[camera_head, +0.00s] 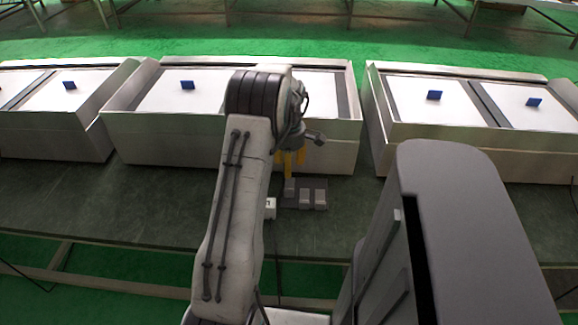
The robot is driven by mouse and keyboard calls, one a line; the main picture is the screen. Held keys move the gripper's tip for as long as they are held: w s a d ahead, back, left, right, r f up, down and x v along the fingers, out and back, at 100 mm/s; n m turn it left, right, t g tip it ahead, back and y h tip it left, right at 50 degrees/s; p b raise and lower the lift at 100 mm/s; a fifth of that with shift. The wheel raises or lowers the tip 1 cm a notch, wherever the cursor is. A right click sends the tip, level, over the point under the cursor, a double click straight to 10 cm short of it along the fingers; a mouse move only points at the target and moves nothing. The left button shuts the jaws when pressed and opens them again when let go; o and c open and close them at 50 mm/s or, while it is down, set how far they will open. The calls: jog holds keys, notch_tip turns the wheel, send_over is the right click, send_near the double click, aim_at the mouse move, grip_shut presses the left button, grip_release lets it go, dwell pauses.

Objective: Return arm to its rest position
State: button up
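My arm reaches forward over the dark green table (130,205) and bends down at its far end. The arm hides part of the gripper, and the gap between the fingers is not clear. Small light grey blocks (306,198) stand on a dark base right below the fingertips. I cannot tell whether the fingers touch the rear block. A small white piece (270,208) sits left of them, beside my arm.
White boxes with blue-handled panels stand in a row along the table: left (60,142), middle (165,150) and right (480,160). A narrow gap separates the middle and right boxes. The table left of my arm is clear. Table frames (400,15) stand behind on the green floor.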

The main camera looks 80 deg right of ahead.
dwell(0.7)
jog(key=w+a+f+m+y, duration=0.1)
jog(key=a+f+m+y, duration=0.15)
jog(key=a+m, duration=1.2)
jog(key=w+a+r+n+t+p, duration=0.1)
jog(key=w+a+r+n+p, duration=0.2)
jog(key=w+a+r, duration=0.3)
jog(key=w+a+r+n+t+h+p, duration=0.1)
jog(key=w+a+r+n+p, duration=0.3)
jog(key=a+r, duration=0.9)
jog(key=w+a+r+n+t+h+p, duration=0.1)
jog(key=w+a+r+n+p, duration=0.2)
jog(key=a, duration=1.3)
jog(key=w+r+n, duration=0.3)
jog(key=w+r, duration=0.3)
jog(key=r, duration=0.1)
jog(key=shift+w+a+r+n, duration=0.15)
jog(key=shift+w+r+n, duration=0.1)
jog(key=shift+n, duration=0.1)
jog(key=shift+h, duration=0.25)
